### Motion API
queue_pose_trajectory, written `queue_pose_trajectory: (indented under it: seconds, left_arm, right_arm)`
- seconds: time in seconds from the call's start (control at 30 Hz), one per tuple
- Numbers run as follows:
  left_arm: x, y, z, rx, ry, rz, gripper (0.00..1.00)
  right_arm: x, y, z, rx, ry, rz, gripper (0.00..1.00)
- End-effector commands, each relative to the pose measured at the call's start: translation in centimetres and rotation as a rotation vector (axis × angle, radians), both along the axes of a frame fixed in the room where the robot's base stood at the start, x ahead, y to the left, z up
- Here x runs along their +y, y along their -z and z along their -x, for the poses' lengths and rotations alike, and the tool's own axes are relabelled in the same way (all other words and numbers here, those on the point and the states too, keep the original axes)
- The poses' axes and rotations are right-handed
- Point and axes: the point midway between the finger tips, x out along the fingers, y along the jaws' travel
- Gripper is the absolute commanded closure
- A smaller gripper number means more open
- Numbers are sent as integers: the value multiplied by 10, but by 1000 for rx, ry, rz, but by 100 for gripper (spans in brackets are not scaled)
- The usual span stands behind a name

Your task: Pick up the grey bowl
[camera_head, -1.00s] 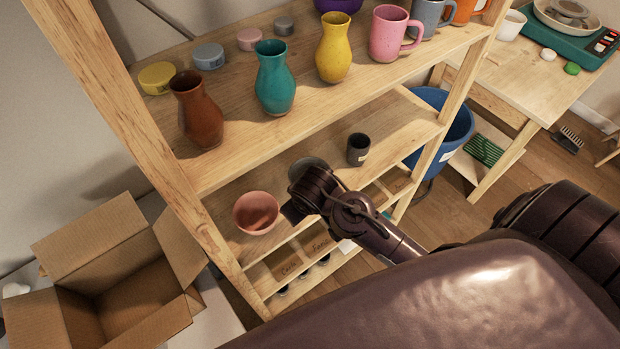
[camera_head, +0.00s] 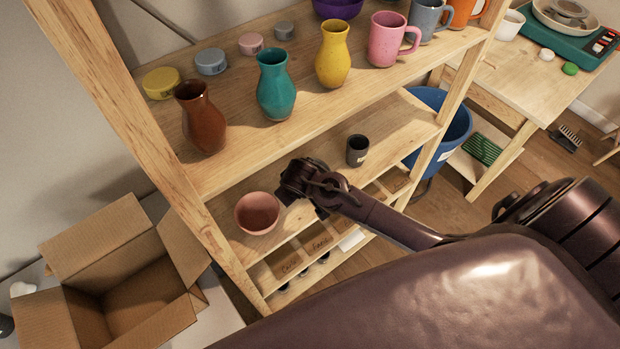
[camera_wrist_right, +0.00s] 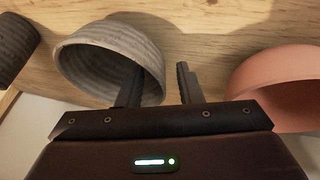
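The grey bowl (camera_wrist_right: 100,52) is on a wooden shelf in the right wrist view, its opening facing my right gripper (camera_wrist_right: 157,82). The gripper is open. Its left finger overlaps the inside of the bowl and its right finger is just outside the bowl's right rim, with a gap between the fingers; I cannot tell whether either touches. In the head view my right gripper (camera_head: 290,190) is at the lower shelf and hides the grey bowl. My left gripper is not in view.
A pink bowl (camera_head: 257,213) is close beside my right gripper; it also shows in the wrist view (camera_wrist_right: 280,82). A dark cup (camera_head: 357,150) stands farther right. The upper shelf (camera_head: 222,172) with vases and mugs is above. An open cardboard box (camera_head: 95,250) is at lower left.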

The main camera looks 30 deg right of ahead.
Motion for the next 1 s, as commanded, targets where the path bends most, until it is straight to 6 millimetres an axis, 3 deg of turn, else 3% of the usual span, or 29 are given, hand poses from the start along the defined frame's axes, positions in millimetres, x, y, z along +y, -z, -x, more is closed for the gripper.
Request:
queue_pose_trajectory:
  seconds: [0.2,0.47,1.0]
  left_arm:
    - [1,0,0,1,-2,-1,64]
    - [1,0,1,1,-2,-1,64]
    - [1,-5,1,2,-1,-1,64]
  right_arm:
    - [0,1,-1,0,0,0,67]
    - [0,1,0,0,0,0,100]
    - [-1,-4,-2,-2,0,0,100]
